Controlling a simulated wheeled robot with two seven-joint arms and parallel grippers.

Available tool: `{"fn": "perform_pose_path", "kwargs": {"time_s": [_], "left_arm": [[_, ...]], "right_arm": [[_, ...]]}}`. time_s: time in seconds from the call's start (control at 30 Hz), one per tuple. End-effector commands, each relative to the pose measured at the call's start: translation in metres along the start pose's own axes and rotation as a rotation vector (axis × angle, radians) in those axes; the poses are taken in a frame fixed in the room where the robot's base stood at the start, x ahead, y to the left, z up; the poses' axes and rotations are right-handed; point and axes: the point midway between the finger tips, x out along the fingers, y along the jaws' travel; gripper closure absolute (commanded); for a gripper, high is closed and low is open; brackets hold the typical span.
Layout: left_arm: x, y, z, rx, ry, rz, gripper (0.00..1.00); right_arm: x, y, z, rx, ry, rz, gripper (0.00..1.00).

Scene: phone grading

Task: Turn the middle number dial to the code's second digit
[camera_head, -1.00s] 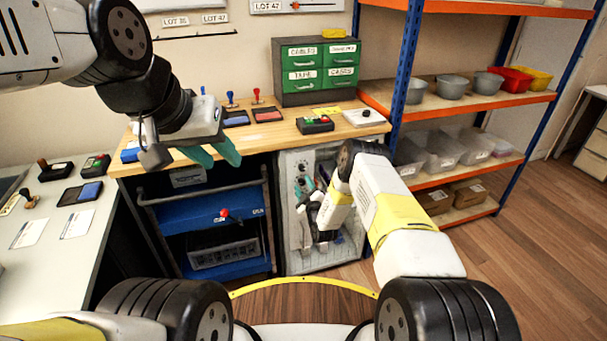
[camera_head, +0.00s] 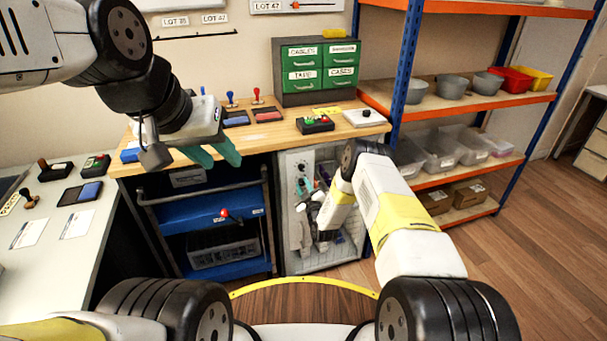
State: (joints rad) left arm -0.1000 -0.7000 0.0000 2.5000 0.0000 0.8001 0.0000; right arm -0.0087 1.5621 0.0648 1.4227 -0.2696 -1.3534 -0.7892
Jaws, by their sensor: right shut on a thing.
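The light grey cabinet (camera_head: 350,262) stands under the wooden bench, with a column of dials on its front. A dark upper dial (camera_head: 299,166) shows above my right gripper. My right gripper (camera_head: 302,187) reaches the cabinet front, its teal fingertips shut on what appears to be the middle number dial, which they mostly hide. The lower part of the dial column is behind my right wrist. The digits are too small to read. My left gripper (camera_head: 213,154) is empty in front of the bench's left part, its two teal fingers apart.
The wooden bench (camera_head: 275,132) carries stamps, ink pads, a green drawer unit (camera_head: 319,70) and a button box (camera_head: 315,124). A blue cart (camera_head: 208,215) stands left of the cabinet. A blue-and-orange shelf (camera_head: 450,100) is at the right. A grey table (camera_head: 50,260) is at the left.

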Motion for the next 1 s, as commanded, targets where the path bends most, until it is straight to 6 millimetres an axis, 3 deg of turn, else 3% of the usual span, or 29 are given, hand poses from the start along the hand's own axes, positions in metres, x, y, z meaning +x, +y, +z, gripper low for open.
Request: {"fn": "perform_pose_path", "kwargs": {"time_s": [1.0], "left_arm": [[0.0,0.0,0.0,0.0,0.0,0.0,0.64]], "right_arm": [[-0.0006,0.0015,0.0014,0.94,-0.025,-0.022,1.0]]}}
